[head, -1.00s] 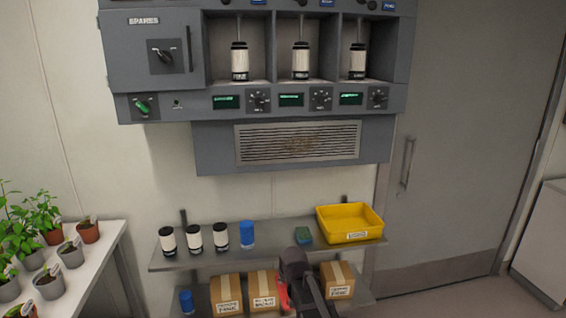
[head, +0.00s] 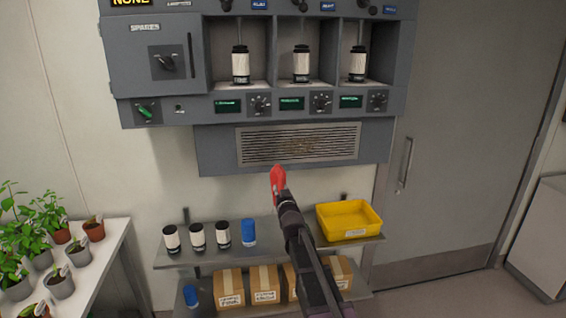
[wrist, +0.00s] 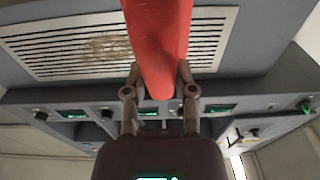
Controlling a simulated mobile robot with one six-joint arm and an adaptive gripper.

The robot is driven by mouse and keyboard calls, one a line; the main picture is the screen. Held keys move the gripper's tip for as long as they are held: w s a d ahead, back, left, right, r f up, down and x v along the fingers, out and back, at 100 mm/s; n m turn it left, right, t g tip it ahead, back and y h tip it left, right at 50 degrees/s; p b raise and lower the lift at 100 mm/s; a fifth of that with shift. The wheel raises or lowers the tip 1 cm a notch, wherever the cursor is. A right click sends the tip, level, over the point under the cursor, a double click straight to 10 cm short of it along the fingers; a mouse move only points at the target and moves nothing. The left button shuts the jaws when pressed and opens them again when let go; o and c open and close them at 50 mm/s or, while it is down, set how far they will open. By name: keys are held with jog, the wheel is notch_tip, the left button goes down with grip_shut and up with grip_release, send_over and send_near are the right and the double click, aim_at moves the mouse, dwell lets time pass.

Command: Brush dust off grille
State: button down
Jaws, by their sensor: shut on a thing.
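The grille (head: 340,138) is a pale slotted panel on the grey housing under the growth chambers. A brownish dust patch (head: 300,147) lies on its middle; the dust also shows in the wrist view (wrist: 105,46). My gripper (head: 281,197) is below the grille, slightly left of its middle. It is shut on a red brush (head: 278,180); in the wrist view the fingers (wrist: 158,85) clasp the brush's red body (wrist: 158,40). The brush appears apart from the grille in the head view. Its bristles cannot be made out.
Below, a shelf holds black-and-white canisters (head: 197,236), a blue cylinder (head: 248,232) and a yellow tray (head: 348,223). Cardboard boxes (head: 231,288) stand on the lower shelf. Dials (head: 260,104) and small displays line the panel above the grille. Potted plants stand at left.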

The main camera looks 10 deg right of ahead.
jog(key=r+t, duration=0.1)
jog(key=r, duration=0.1)
jog(key=w+r+t+p, duration=0.1)
jog(key=r, duration=0.1)
jog(key=w+d+r+t, duration=0.1)
jog(key=r, duration=0.2)
jog(key=shift+w+r+p, duration=0.1)
jog(key=shift+w+p, duration=0.15)
jog(key=shift+p, duration=0.05)
jog(key=shift+r+t, duration=0.4)
jog(key=shift+r, duration=0.05)
jog(key=shift+w, duration=0.1)
jog(key=shift+w, duration=2.9)
jog(key=shift+w, duration=1)
jog(key=d, duration=0.3)
jog(key=shift+s+d, duration=0.1)
jog(key=shift+d, duration=0.1)
